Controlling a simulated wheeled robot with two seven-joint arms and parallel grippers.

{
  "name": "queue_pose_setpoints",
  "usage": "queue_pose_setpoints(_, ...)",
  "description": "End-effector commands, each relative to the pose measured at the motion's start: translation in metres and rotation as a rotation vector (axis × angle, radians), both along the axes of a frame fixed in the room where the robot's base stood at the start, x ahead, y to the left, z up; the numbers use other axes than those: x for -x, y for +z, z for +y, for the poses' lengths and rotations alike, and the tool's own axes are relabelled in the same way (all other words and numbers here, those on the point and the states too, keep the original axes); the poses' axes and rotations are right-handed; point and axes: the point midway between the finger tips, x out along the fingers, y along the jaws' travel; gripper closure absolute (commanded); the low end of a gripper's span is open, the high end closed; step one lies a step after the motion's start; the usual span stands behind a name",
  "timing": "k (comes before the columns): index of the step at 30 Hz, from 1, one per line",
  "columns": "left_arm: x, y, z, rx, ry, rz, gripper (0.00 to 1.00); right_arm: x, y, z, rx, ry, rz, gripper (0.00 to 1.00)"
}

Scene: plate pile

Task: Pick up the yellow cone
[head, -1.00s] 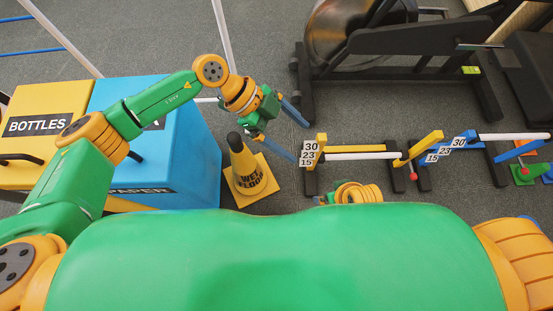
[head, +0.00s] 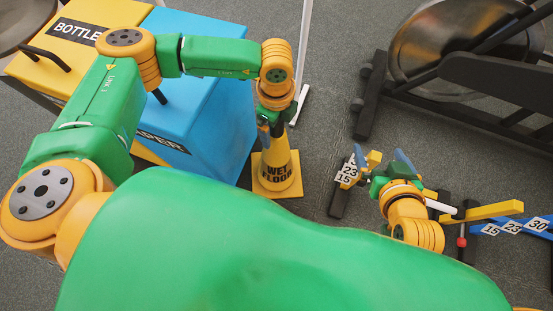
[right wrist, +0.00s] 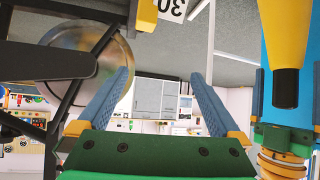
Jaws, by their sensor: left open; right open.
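The yellow wet-floor cone (head: 279,172) stands upright on its square base beside the blue bin in the head view. In the right wrist view the cone (right wrist: 284,35) appears upside down at the right, its black tip pointing down. My left gripper (head: 277,126) is open at the top of the cone and hides the tip in the head view. The right wrist view shows its blue fingers on either side of the cone's top; I cannot tell whether they touch it. My right gripper (head: 382,158) is open and empty, to the right of the cone.
The blue paper bin (head: 215,110) and yellow bottles bin (head: 88,45) stand left of the cone. Low hurdles with number cards (head: 347,173) lie at the right. An exercise machine with a metal flywheel (head: 440,45) stands at the back right. Grey floor (head: 325,120) is clear between.

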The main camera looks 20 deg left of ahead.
Motion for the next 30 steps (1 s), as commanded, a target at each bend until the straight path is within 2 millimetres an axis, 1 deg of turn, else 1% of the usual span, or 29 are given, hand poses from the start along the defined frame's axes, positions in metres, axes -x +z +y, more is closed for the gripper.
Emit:
queue_pose_setpoints(1, 0.0, -0.004, 0.0, 0.0, 0.0, 0.001, 0.07, -0.005, 0.005, 0.002, -0.008, 0.004, -0.041, 0.0)
queue_pose_setpoints(5, 0.0, -0.008, 0.0, 0.001, -0.001, 0.0, 0.07, -0.013, 0.017, 0.005, -0.022, 0.009, -0.11, 0.0)
queue_pose_setpoints(12, 0.0, -0.008, 0.0, 0.002, -0.001, 0.0, 0.07, -0.014, 0.019, 0.006, -0.024, 0.009, -0.119, 0.0)
queue_pose_setpoints(14, 0.0, -0.008, 0.0, 0.002, -0.001, 0.0, 0.23, -0.014, 0.019, 0.006, -0.024, 0.009, -0.119, 0.0)
queue_pose_setpoints(15, 0.0, -0.008, 0.0, 0.002, -0.001, 0.0, 0.34, -0.014, 0.019, 0.006, -0.024, 0.009, -0.119, 0.0)
queue_pose_setpoints(17, 0.0, -0.008, 0.0, 0.002, -0.001, 0.0, 0.5, -0.014, 0.019, 0.006, -0.023, 0.009, -0.118, 0.0)
queue_pose_setpoints(18, 0.0, -0.008, 0.0, 0.002, -0.001, 0.0, 0.61, -0.014, 0.019, 0.006, -0.023, 0.009, -0.118, 0.0)
queue_pose_setpoints(20, 0.0, -0.008, 0.0, 0.002, -0.001, 0.0, 0.77, -0.014, 0.019, 0.006, -0.023, 0.009, -0.117, 0.0)
queue_pose_setpoints(21, 0.0, -0.008, 0.0, 0.002, -0.001, 0.0, 0.88, -0.014, 0.019, 0.006, -0.023, 0.009, -0.117, 0.0)
queue_pose_setpoints(22, 0.0, -0.008, 0.0, 0.002, -0.001, 0.0, 0.96, -0.014, 0.019, 0.006, -0.023, 0.009, -0.117, 0.0)
queue_pose_setpoints(23, 0.0, -0.008, 0.0, 0.002, -0.001, 0.0, 1.0, -0.014, 0.019, 0.006, -0.023, 0.009, -0.117, 0.0)
queue_pose_setpoints(30, 0.0, -0.007, -0.001, 0.002, -0.001, -0.001, 1.0, -0.014, 0.019, 0.006, -0.023, 0.009, -0.115, 0.0)
